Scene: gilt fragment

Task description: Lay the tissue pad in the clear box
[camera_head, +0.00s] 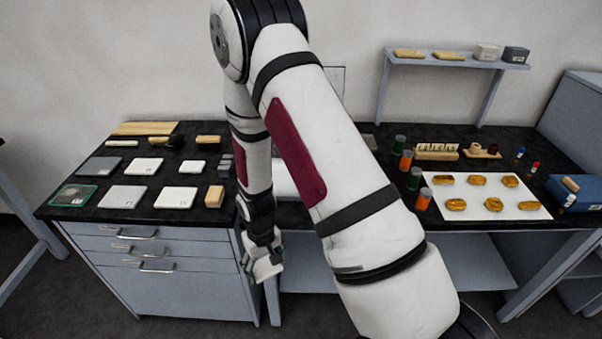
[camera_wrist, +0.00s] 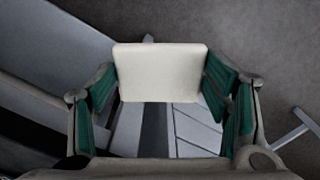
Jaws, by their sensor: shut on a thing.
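The tissue pad (camera_wrist: 160,73), a cream-white block with rounded corners, is between the teal-padded fingers of my gripper (camera_wrist: 162,88) in the wrist view. My gripper is shut on it. In the head view my gripper (camera_head: 262,264) hangs in front of the bench edge, beside the drawer unit, and a pale part of the pad (camera_head: 268,270) shows low between the fingers.
Several white and grey flat boxes (camera_head: 123,196) and a small wooden block (camera_head: 214,196) stand on the left bench. A white sheet with golden pieces (camera_head: 488,205) and orange-green jars (camera_head: 424,200) are at right. Drawer handles (camera_head: 155,268) stick out below. My arm hides the bench's middle.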

